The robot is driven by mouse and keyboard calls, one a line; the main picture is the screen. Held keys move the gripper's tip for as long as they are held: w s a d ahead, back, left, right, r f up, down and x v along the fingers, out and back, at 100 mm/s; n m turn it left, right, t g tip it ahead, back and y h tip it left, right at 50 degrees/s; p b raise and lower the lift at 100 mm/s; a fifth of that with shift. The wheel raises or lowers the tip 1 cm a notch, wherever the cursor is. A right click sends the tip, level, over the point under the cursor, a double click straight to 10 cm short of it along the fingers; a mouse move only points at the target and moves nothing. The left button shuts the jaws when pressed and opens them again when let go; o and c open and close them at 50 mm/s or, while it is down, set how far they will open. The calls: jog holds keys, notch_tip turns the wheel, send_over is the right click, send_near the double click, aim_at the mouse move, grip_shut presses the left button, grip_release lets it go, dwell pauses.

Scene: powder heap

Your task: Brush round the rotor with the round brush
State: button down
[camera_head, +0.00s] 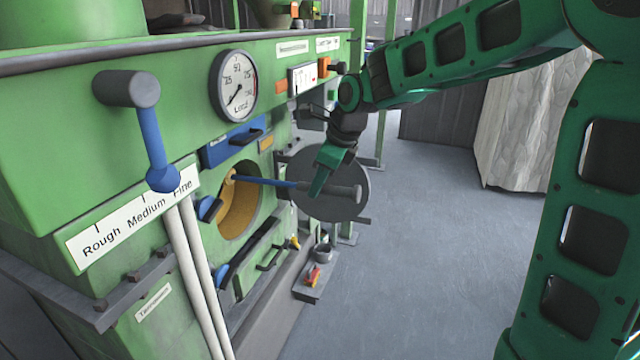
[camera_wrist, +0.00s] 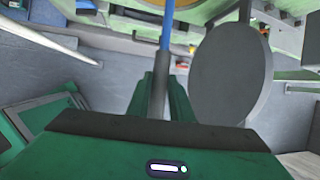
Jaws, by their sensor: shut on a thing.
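My gripper (camera_head: 321,182) is shut on the round brush (camera_head: 262,181), around its dark grey handle. The brush has a blue shaft and lies nearly level, pointing left into a round opening in the green machine. Its tan tip is at the upper part of the opening (camera_head: 238,212), whose inside is ochre yellow. I cannot clearly tell the rotor apart within it, nor whether the bristles touch anything. In the wrist view the brush shaft (camera_wrist: 167,28) runs up from between my fingers to the yellow edge of the opening (camera_wrist: 206,6).
A round grey door (camera_head: 340,207) stands open just right of the opening, close to my gripper; it also shows in the wrist view (camera_wrist: 232,68). A blue-knobbed lever (camera_head: 150,140) and a gauge (camera_head: 234,86) are on the machine. A small tray (camera_head: 309,292) sits low. The floor right is clear.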

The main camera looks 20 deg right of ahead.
jog(key=shift+s+a, duration=0.1)
jog(key=shift+s, duration=0.05)
jog(key=s+a, duration=0.2)
jog(key=shift+s+f, duration=0.3)
jog(key=shift+f, duration=0.05)
dwell(0.5)
jog(key=shift+s+a+f, duration=0.35)
jog(key=shift+s+f, duration=0.15)
jog(key=shift+f, duration=0.1)
jog(key=shift+s+a+f, duration=0.3)
jog(key=shift+s+f, duration=0.15)
jog(key=shift+f, duration=0.25)
